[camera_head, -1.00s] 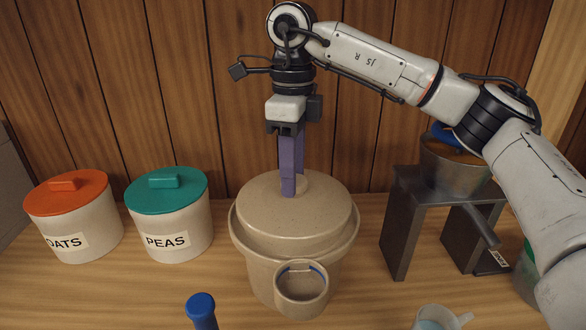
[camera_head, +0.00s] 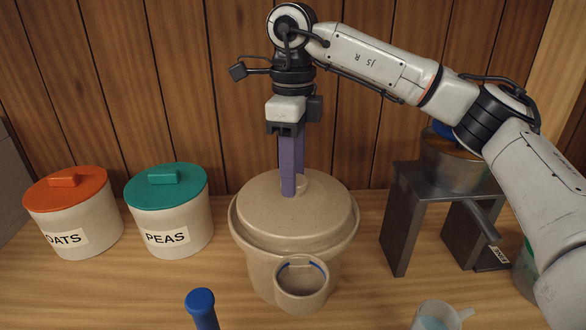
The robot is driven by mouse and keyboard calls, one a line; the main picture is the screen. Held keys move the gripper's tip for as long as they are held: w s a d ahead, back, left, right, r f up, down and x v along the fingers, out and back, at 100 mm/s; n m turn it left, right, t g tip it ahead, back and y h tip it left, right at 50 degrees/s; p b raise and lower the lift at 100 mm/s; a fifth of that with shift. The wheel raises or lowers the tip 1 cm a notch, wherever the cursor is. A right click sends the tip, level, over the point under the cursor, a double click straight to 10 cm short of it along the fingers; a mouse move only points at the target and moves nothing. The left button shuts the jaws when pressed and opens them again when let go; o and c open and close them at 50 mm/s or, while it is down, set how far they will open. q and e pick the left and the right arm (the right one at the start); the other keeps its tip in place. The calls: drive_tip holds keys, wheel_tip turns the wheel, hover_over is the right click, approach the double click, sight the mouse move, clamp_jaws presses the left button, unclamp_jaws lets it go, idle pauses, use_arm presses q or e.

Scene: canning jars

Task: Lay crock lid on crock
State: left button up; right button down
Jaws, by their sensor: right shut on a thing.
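The crock (camera_head: 262,268) is a beige speckled pot standing upright on the table in the middle of the view. The crock lid (camera_head: 265,212), a round beige disc with a knob, lies at the crock's mouth, roughly level and inside the rim line. Whether it is fully seated all round I cannot tell. My right gripper (camera_head: 289,188) points straight down with its purple fingers shut on the lid's knob, which is partly hidden behind them. My left gripper is not in view.
An orange-lidded OATS canister (camera_head: 90,225) and a green-lidded PEAS canister (camera_head: 180,230) stand to the left. A beige cup (camera_head: 301,285) is in front of the crock. A metal stand (camera_head: 405,225) with a pot (camera_head: 452,168) is right. A blue-topped item (camera_head: 201,303) and clear jug (camera_head: 435,316) are in front.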

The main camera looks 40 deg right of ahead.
drive_tip(key=shift+f, duration=0.1)
drive_tip(key=c, duration=1)
unclamp_jaws()
wheel_tip(320, 180, up, 10)
drive_tip(key=shift+r+p, duration=0.15)
drive_tip(key=shift+p, duration=0.9)
